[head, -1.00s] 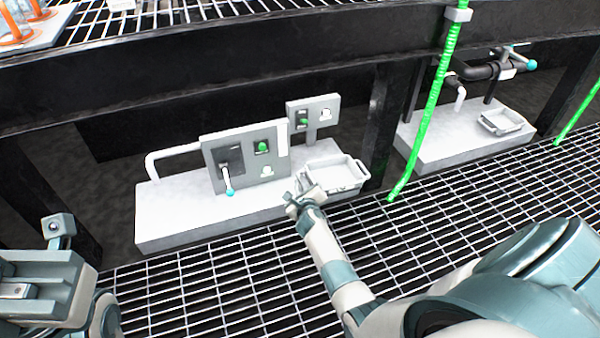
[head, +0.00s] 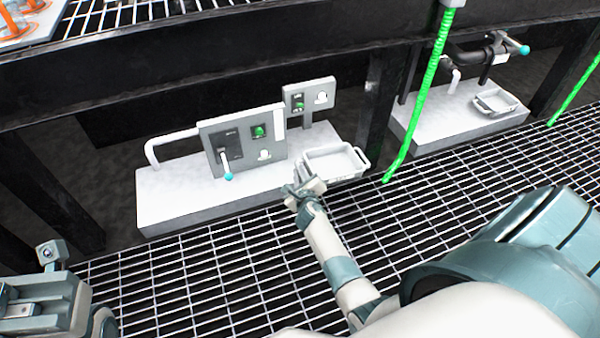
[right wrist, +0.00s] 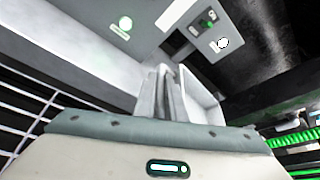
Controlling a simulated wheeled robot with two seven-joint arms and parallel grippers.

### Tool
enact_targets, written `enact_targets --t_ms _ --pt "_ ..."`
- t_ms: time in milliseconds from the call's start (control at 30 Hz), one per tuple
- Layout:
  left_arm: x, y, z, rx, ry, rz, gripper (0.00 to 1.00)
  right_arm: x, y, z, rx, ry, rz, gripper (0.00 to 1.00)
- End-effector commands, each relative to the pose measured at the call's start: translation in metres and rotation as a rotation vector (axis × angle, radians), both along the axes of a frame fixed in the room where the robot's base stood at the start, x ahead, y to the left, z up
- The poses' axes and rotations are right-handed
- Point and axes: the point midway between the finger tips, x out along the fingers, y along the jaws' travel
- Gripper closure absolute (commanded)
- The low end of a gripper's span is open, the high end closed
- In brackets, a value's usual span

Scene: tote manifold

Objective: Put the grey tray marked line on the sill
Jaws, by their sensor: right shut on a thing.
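A light grey tray (head: 350,177) with raised rims and end handles is at the right end of a pale ledge (head: 175,207), at its front edge. I cannot read a mark on it or tell whether it touches the ledge. My right gripper (head: 303,188) is shut on its near left end. In the right wrist view, the fingers (right wrist: 168,92) are at the tray wall (right wrist: 199,95). A second grey tray (head: 496,103) sits on another pale ledge (head: 430,140) at the right. My left gripper (head: 38,290) is partly in view at the lower left; its jaws are unclear.
A grey panel (head: 275,152) with a cyan-tipped lever and green button stands on the near ledge, with a smaller panel (head: 296,99) behind. A green hose (head: 425,100) hangs right of the tray by a dark post (head: 378,105). Open grating (head: 210,270) lies in front.

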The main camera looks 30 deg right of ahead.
Motion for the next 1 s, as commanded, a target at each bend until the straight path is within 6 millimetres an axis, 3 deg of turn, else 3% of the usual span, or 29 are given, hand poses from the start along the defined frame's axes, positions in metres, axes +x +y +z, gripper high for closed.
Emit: enact_targets --t_ms 267,367,467,567,767,1000 --pt "0.000 0.000 0.001 0.001 -0.001 0.000 1.00 0.003 0.003 0.007 -0.003 -0.003 0.003 1.00" --pt "0.000 0.000 0.001 0.001 -0.001 0.000 1.00 0.008 0.010 0.020 -0.003 -0.004 0.005 1.00" --pt "0.000 0.000 0.002 0.000 -0.002 0.001 1.00 0.016 0.023 0.044 -0.003 -0.007 0.010 1.00" --pt "-0.001 0.001 0.003 -0.001 -0.002 0.002 1.00 0.024 0.046 0.076 -0.001 -0.009 0.019 1.00" --pt "0.001 0.002 0.000 0.001 0.014 0.009 1.00 0.031 0.110 0.155 0.002 -0.011 0.054 1.00" --pt "0.000 0.004 -0.001 0.001 0.017 0.015 1.00 0.008 0.201 0.245 0.003 -0.010 0.145 1.00"
